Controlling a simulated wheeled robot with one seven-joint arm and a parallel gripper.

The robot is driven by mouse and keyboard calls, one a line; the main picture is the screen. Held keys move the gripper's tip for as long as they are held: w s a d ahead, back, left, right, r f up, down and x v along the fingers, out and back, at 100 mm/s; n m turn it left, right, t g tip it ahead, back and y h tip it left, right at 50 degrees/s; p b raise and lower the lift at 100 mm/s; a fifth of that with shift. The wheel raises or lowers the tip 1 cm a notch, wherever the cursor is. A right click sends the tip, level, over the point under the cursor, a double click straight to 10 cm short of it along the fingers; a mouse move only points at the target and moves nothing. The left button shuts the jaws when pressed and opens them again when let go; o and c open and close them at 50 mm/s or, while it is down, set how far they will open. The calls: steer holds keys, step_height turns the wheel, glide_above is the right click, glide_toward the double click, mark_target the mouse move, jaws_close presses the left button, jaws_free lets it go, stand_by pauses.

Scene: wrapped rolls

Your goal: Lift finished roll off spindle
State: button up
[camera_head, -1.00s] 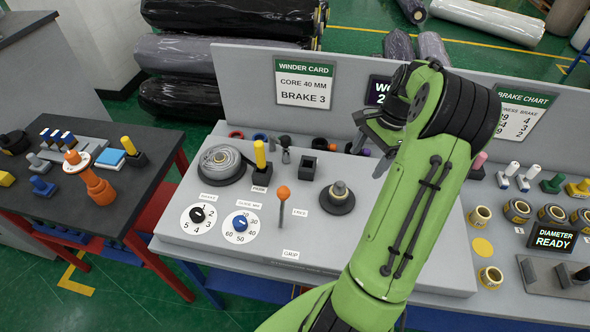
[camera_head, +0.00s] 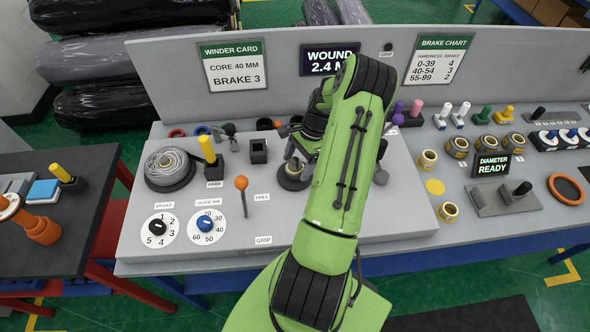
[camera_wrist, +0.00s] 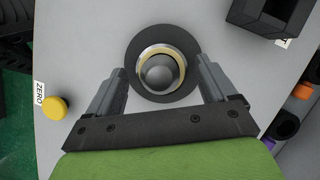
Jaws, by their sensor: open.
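The spindle shows in the wrist view as a grey rounded tip (camera_wrist: 160,74) standing up through a ring. This ring, apparently the roll (camera_wrist: 161,51), has a tan inner edge and a pale outer edge. It sits over a round black base disc (camera_wrist: 137,42). In the head view the base disc (camera_head: 293,183) is partly hidden by my arm. My gripper (camera_wrist: 160,70) is open, one finger on each side of the ring, with gaps visible. It also shows in the head view (camera_head: 300,150), above the spindle. How far the fingertips are above the disc is unclear.
Left of the spindle stand an orange-knobbed lever (camera_head: 241,184), a black square holder (camera_head: 258,151), a yellow-handled tool (camera_head: 207,151) and a grey film roll (camera_head: 169,166). The WOUND display (camera_head: 329,60) is on the back panel.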

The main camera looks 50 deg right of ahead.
steer(key=shift+x, duration=1.25)
steer(key=shift+w, duration=0.1)
steer(key=c, duration=1.1)
step_height(320, 180, up, 10)
steer(key=shift+r, duration=0.1)
steer(key=shift+r+p, duration=0.25)
steer(key=shift+p, duration=0.25)
